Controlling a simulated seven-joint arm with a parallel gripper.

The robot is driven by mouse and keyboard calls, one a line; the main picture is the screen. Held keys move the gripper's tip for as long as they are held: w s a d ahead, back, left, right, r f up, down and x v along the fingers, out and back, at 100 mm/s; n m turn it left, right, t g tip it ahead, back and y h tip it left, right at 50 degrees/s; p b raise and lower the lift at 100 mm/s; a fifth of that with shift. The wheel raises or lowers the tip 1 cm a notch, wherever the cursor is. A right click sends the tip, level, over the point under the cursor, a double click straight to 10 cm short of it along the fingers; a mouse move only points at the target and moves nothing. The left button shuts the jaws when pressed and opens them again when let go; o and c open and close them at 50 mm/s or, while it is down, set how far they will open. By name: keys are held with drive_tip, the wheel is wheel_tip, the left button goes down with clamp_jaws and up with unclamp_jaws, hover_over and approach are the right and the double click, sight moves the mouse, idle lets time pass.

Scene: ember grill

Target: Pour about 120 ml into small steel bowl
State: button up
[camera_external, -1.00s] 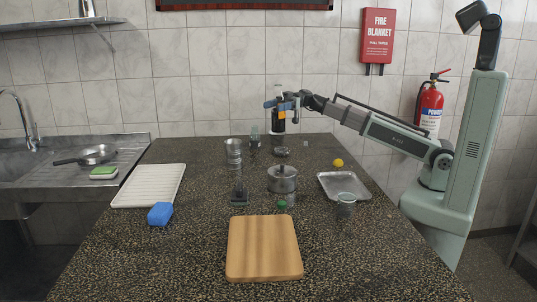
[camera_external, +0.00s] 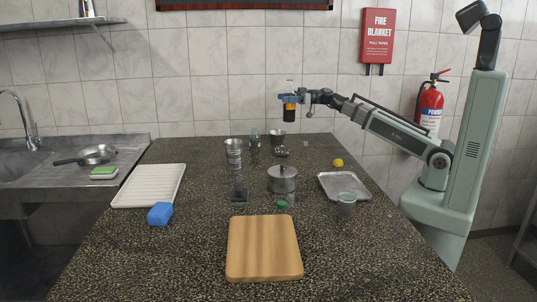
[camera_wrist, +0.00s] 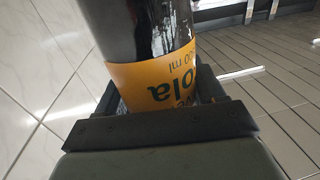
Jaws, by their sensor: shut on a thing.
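My gripper (camera_external: 290,99) is shut on a dark cola bottle (camera_external: 290,113) with an orange label, held above the far end of the counter. The bottle looks roughly upright, its clear part at the top. In the wrist view the bottle (camera_wrist: 150,30) and its label (camera_wrist: 155,80) sit between the fingers; its opening is out of that view. A small steel bowl-like vessel (camera_external: 277,134) stands on the counter below and left of the bottle. A low, shiny metal item (camera_external: 281,151) lies nearer; I cannot tell which is the named bowl.
The tiled wall is close behind.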

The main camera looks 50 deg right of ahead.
sight(285, 120)
wheel_tip(285, 120, down, 11)
drive_tip(key=shift+f, duration=0.2)
idle(0.5)
drive_tip(key=shift+r, duration=0.1)
drive_tip(key=shift+r+m+g, duration=0.3)
drive_tip(key=shift+r+m, duration=0.55)
drive_tip(key=shift+m, duration=0.15)
drive_tip(key=m, duration=0.1)
drive_tip(key=f+m, duration=0.1)
drive_tip(key=m, duration=0.1)
drive_tip(key=m+g+h, duration=0.1)
drive_tip(key=shift+w+d+f, duration=0.1)
drive_tip(key=shift+w+f, duration=0.05)
drive_tip(key=shift+w, duration=0.25)
drive_tip(key=f+m, duration=0.1)
drive_tip(key=s+f+m+g, duration=0.1)
drive_tip(key=f, duration=0.1)
drive_tip(key=f+m, duration=0.1)
drive_tip(key=f, duration=0.1)
drive_tip(key=shift+s+a, duration=0.25)
drive_tip(key=shift+s+a+f+m+g, duration=0.1)
drive_tip(key=shift+s+f+m+g, duration=0.15)
drive_tip(key=shift+f+m+g, duration=0.55)
drive_tip(key=shift+s+r+m, duration=0.1)
drive_tip(key=shift+r+m, duration=0.2)
drive_tip(key=shift+m, duration=0.4)
drive_tip(key=shift+w+m, duration=0.4)
drive_tip(key=shift+m, duration=0.3)
